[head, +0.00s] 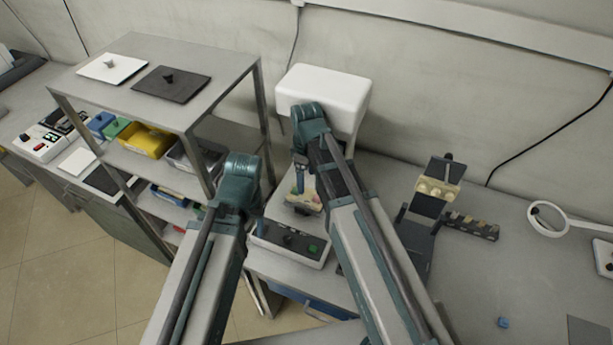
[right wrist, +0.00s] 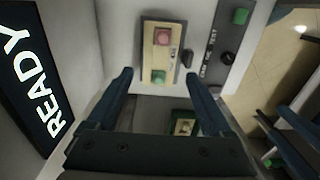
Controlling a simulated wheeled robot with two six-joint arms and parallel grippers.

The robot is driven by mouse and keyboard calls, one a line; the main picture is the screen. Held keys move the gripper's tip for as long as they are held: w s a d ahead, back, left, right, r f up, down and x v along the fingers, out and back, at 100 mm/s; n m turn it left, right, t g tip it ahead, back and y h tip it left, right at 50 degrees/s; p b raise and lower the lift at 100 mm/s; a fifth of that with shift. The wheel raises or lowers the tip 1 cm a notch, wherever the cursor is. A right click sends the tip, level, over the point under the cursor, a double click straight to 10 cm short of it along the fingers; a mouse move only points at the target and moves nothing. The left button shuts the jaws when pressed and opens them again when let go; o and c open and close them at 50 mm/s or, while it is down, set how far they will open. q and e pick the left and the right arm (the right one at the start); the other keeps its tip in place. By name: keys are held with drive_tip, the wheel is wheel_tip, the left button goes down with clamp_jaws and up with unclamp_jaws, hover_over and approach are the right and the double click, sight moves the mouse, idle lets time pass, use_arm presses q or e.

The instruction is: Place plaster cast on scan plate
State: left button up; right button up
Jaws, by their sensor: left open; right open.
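A beige block with rounded bumps (head: 437,188), which looks like the plaster cast, sits on a dark stand to the right of my right arm. A white machine (head: 325,88) stands against the wall, with a control panel on its base (head: 288,243). I cannot tell which part is the scan plate. A beige panel with pink and green pieces (right wrist: 160,50) lies on the base, partly hidden by my right arm in the head view. My right gripper (right wrist: 157,76) is open and empty above its near edge. My left gripper (head: 256,222) is open beside the base's left side; its fingers are partly hidden.
A metal rack (head: 220,80) on the left holds white and black plates on top and coloured bins below. A screen reading READY (right wrist: 38,85) is left in the right wrist view.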

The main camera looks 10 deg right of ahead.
wheel_tip(320, 180, up, 5)
drive_tip(key=p, duration=0.3)
use_arm(q)
wheel_tip(320, 180, up, 4)
drive_tip(key=shift+r, duration=0.25)
use_arm(e)
drive_tip(key=s+a+m, duration=0.2)
drive_tip(key=s+m, duration=0.1)
drive_tip(key=s, duration=0.4)
drive_tip(key=s+a+m+h, duration=0.1)
drive_tip(key=s+a+m, duration=0.2)
drive_tip(key=s, duration=0.3)
drive_tip(key=shift+s+a+f+m, duration=0.25)
drive_tip(key=shift+s+m, duration=0.15)
drive_tip(key=shift+m, duration=0.3)
use_arm(q)
drive_tip(key=shift+f, duration=0.1)
wheel_tip(320, 180, down, 4)
drive_tip(key=b, duration=0.3)
drive_tip(key=shift+b, duration=0.35)
use_arm(e)
wheel_tip(320, 180, down, 4)
drive_tip(key=shift+r, duration=0.1)
